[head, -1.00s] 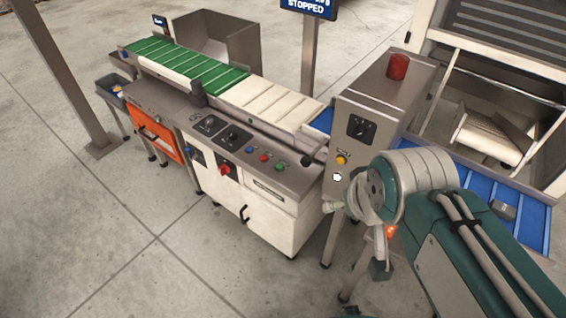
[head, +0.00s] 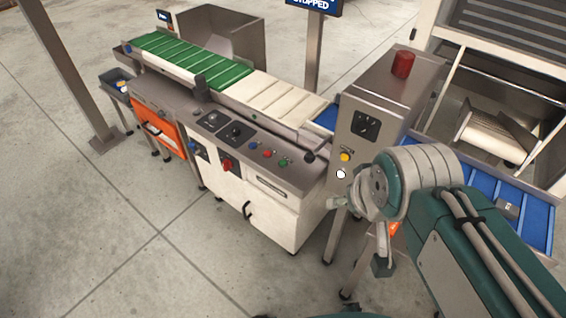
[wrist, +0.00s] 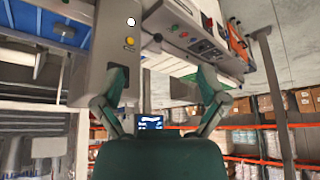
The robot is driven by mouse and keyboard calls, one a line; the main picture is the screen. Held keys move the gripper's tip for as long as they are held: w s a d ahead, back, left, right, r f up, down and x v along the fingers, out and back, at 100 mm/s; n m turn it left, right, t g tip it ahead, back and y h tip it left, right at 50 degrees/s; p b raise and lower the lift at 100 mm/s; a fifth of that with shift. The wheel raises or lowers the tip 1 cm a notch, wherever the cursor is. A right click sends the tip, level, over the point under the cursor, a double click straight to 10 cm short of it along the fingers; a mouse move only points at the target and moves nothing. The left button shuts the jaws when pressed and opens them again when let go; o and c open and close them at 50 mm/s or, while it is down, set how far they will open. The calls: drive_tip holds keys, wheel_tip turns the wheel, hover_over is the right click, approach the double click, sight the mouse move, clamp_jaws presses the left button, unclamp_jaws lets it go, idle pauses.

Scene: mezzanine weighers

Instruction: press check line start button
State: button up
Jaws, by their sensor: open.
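A grey upright cabinet (head: 372,105) carries a yellow button (head: 345,156) with a white button (head: 341,174) below it. The wrist view also shows the yellow button (wrist: 130,41) and the white button (wrist: 131,21). The white console (head: 270,190) to the left has blue, red and green buttons (head: 283,162) on its top. I cannot read which button is labelled check line start. My gripper (wrist: 162,74) is open and empty, with fingers spread, in front of the machines.
A red beacon (head: 403,65) tops the cabinet. A blue conveyor (head: 485,190) runs right behind my arm; a green and white belt (head: 225,75) runs left. A sign reading STOPPED (head: 312,5) stands behind. The floor (head: 90,240) at front left is clear.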

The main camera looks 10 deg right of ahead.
clamp_jaws()
idle(1.1)
